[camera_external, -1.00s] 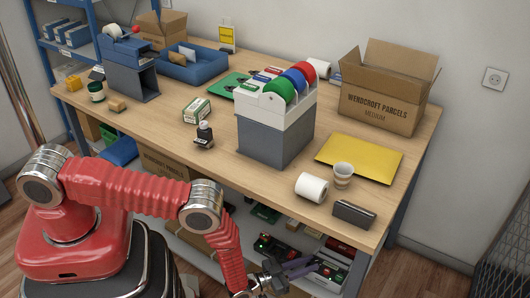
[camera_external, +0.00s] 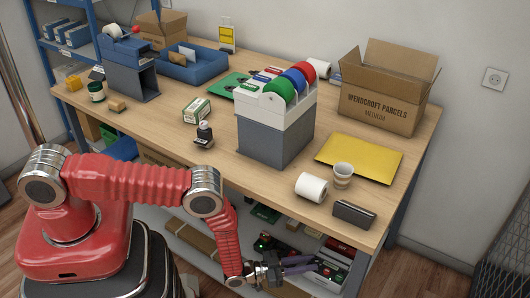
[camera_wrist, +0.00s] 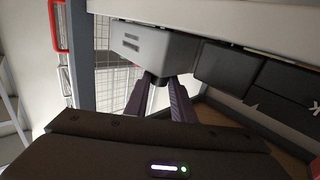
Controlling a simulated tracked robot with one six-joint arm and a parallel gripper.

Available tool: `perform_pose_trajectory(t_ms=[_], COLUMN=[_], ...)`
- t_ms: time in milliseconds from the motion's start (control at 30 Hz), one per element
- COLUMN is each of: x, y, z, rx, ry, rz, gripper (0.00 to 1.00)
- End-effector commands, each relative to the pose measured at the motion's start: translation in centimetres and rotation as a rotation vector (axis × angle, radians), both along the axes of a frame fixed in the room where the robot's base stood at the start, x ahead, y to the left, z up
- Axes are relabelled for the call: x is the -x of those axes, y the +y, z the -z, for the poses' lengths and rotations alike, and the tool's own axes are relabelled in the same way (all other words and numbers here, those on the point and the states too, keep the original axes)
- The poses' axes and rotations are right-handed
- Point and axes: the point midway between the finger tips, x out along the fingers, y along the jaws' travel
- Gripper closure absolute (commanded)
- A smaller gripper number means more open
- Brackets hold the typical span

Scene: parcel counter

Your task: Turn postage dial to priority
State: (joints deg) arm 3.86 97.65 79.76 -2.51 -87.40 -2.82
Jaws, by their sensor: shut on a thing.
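The postage dial appears as a small dark knob on the underside of a grey box (camera_wrist: 150,45) in the wrist view. My gripper (camera_wrist: 158,78) has its two purple fingers converging on that knob, and the tips hide most of it. The dial's markings and pointer cannot be read. In the external view my gripper (camera_external: 316,263) is low at the counter's front, below the tabletop, with its fingers pointing right. The dial cannot be made out there.
The counter's wooden top (camera_external: 240,175) is above my gripper. A lower shelf (camera_external: 190,232) with several small boxes lies close behind it. A white roll (camera_external: 311,187), a cup (camera_external: 342,175) and a dark block (camera_external: 354,214) stand near the front right edge.

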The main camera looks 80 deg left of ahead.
Motion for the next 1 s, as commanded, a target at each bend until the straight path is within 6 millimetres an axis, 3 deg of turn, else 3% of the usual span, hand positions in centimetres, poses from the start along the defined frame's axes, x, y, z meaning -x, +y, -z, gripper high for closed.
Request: perform_pose_trajectory(t_ms=[467,500,767,1000], x=[-0.01,-0.01,0.02,0.08], y=[0.13,0.13,0.13,0.12], z=[-0.06,-0.05,-0.04,-0.01], rx=[0.001,0.001,0.001,0.000], ry=[-0.001,-0.001,0.000,0.000], rz=[0.038,0.038,0.038,0.038], gripper=[1.00,0.76,0.59,0.59])
